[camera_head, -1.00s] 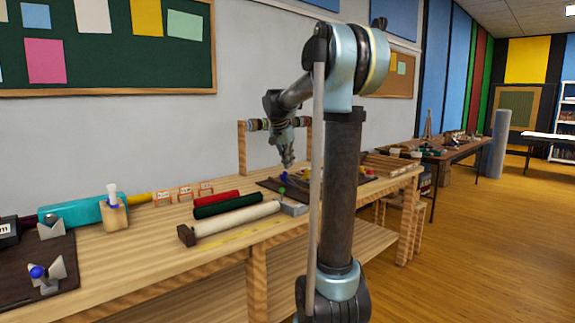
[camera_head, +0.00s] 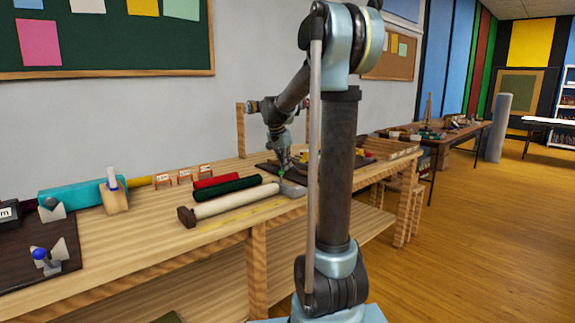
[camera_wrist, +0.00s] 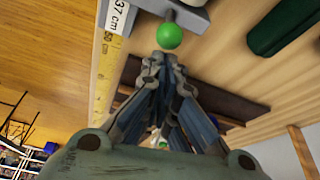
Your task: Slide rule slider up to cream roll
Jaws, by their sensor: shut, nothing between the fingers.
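The cream roll (camera_head: 235,201) lies along the table in the head view, with a brown block (camera_head: 186,217) at its left end. The grey rule slider (camera_head: 293,191) is just off the roll's right end; I cannot tell the exact gap. The slider (camera_wrist: 198,20) also shows at the top of the wrist view, with a green knob (camera_wrist: 170,36) and a "37 cm" label (camera_wrist: 118,17) beside it. The yellow rule (camera_wrist: 103,75) runs along its side. My gripper (camera_wrist: 166,62) is shut and empty, its tips close behind the knob; contact is unclear.
A dark green roll (camera_head: 228,189) and a red roll (camera_head: 215,180) lie behind the cream roll. A dark mat with small items is right of the slider. A wooden rack (camera_head: 241,125) stands at the back. The table front is clear.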

